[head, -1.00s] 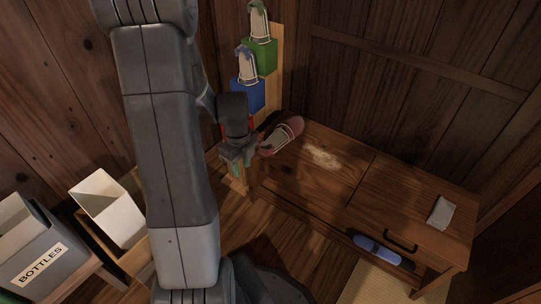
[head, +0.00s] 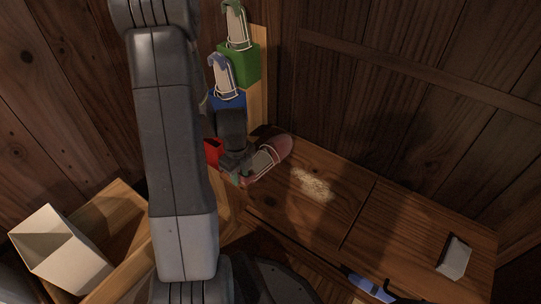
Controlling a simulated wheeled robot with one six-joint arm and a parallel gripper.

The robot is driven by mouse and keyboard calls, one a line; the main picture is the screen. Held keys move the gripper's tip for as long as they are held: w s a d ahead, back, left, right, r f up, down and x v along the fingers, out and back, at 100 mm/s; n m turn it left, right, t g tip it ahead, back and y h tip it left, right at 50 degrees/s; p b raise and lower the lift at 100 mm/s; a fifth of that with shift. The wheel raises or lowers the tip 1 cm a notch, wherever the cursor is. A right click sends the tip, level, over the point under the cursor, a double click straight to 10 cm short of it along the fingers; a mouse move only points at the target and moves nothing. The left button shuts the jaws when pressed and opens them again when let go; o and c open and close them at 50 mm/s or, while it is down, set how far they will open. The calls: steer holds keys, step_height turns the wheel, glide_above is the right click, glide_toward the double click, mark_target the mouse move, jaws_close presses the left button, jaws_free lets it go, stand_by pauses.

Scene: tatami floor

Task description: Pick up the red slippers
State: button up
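A red slipper (head: 273,158) with a pale insole shows at the back left corner of the low wooden cabinet (head: 345,205). Its toe points up and right and its heel down and left. My gripper (head: 241,173) is at the heel end, overlapping it in the picture. I cannot tell whether the fingers are closed on the slipper, or whether the slipper rests on the cabinet or is held just above it. A dark shape behind the toe may be shadow or a second slipper. A red holder (head: 213,152) shows left of my gripper, partly hidden by my arm.
Green (head: 240,66) and blue (head: 230,101) holders with slippers stand on a wooden board by the wall. A grey-white object (head: 454,258) lies on the cabinet, with blue slippers (head: 371,287) below its front edge. A white bin (head: 60,250) stands lower left.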

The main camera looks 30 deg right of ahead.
jaws_close()
steer(key=shift+r, duration=0.15)
